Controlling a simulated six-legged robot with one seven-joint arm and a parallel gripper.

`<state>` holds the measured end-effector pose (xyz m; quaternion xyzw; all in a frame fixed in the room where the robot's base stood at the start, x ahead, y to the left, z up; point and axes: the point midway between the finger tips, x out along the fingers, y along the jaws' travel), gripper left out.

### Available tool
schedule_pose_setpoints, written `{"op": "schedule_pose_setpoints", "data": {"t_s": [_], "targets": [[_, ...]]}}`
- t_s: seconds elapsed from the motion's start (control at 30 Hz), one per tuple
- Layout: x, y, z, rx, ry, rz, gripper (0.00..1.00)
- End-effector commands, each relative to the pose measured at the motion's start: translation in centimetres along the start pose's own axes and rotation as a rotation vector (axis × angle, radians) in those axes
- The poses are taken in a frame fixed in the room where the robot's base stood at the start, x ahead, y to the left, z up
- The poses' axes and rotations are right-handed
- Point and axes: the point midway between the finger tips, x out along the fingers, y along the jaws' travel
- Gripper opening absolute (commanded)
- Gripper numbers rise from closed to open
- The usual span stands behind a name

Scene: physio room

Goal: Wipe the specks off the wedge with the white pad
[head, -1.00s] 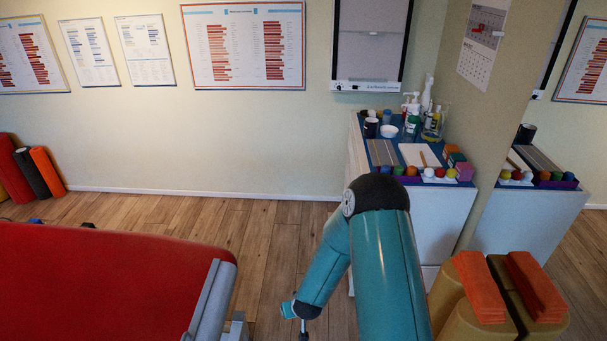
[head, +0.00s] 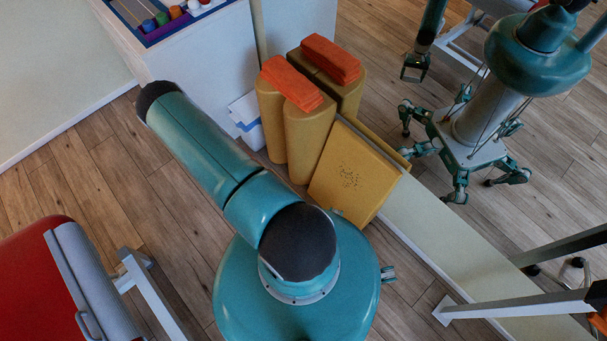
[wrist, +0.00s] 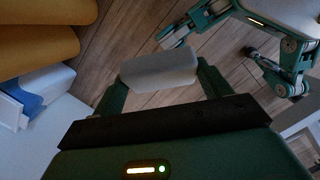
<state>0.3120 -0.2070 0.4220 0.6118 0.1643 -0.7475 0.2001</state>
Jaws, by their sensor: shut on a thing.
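The wedge (head: 376,192) is a yellow block with a sloped face, standing on the floor in the head view. A cluster of dark specks (head: 349,178) lies on the middle of that face. In the wrist view my gripper (wrist: 160,76) is shut on the white pad (wrist: 158,66), a pale block held crosswise between the fingers. The wedge cannot be made out in the wrist view. In the head view my arm reaches to the upper left, and it hides the gripper and pad directly; the pad is apart from the wedge.
Yellow bolsters (head: 306,145) with folded orange towels (head: 292,84) stand beside the wedge. A mirror right of the wedge reflects me. The red couch (head: 32,272) is at lower left, a white cabinet (head: 200,60) at top.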

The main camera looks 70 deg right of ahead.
Motion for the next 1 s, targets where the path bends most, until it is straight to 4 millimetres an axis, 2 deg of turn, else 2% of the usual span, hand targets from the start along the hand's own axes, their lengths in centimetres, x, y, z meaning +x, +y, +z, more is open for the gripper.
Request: {"op": "schedule_pose_setpoints", "data": {"t_s": [0.03, 0.1, 0.37, 0.47, 0.6, 0.7, 0.8, 1.0], "targets": [[1.1, 0.3, 1.5, -0.022, -0.033, 0.003, 0.58], [2.2, 0.8, 3.3, -0.049, -0.072, 0.010, 0.58], [5.8, 2.7, 9.2, -0.142, -0.196, 0.043, 0.58], [7.7, 3.8, 12.5, -0.201, -0.265, 0.069, 0.58], [11.0, 5.8, 18.3, -0.340, -0.393, 0.140, 0.58], [12.9, 7.2, 21.6, -0.447, -0.472, 0.207, 0.58], [14.1, 8.2, 23.4, -0.526, -0.519, 0.262, 0.58], [14.8, 9.1, 24.4, -0.576, -0.546, 0.303, 0.58]]}}
